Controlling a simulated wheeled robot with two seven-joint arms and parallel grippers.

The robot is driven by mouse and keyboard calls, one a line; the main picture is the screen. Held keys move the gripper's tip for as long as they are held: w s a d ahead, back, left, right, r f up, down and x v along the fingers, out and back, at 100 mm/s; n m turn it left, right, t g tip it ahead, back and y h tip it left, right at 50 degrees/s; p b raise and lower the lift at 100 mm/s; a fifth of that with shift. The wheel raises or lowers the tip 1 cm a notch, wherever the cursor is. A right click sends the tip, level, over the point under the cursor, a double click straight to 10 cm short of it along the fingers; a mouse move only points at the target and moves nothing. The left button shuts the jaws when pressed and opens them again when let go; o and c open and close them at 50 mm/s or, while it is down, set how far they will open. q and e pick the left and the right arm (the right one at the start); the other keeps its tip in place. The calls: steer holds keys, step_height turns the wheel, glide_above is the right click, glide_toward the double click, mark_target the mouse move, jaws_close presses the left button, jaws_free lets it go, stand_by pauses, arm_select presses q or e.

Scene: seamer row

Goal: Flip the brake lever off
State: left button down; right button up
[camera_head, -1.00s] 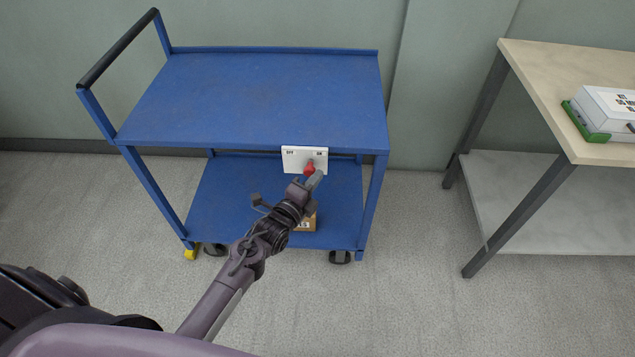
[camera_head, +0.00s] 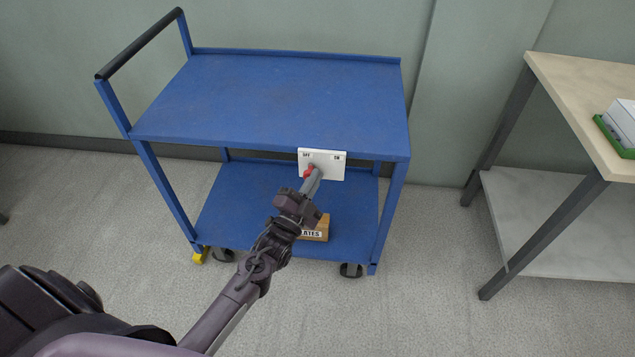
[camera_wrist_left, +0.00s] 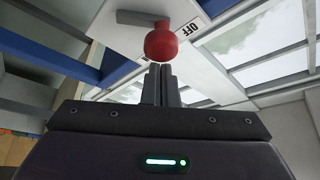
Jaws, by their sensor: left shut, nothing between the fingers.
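The white brake plate (camera_head: 332,171) is on the front edge of the blue cart's upper shelf, with OFF at its left and ON at its right. The brake lever's red knob (camera_head: 308,172) is on the left, OFF side of the plate. My left gripper (camera_head: 314,177) is shut and empty, with its fingertips at the knob's right side. My right gripper is not in view.
The blue cart (camera_head: 270,100) has a black-gripped handle (camera_head: 140,44) at left and a yellow wheel part (camera_head: 200,256). A box (camera_head: 318,232) sits on its lower shelf. A workbench (camera_head: 590,100) stands at right, with clear floor between.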

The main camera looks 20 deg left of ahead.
arm_select(q)
steer(key=shift+a, duration=0.25)
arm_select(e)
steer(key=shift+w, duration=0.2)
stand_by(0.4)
arm_select(q)
steer(key=shift+r, duration=0.1)
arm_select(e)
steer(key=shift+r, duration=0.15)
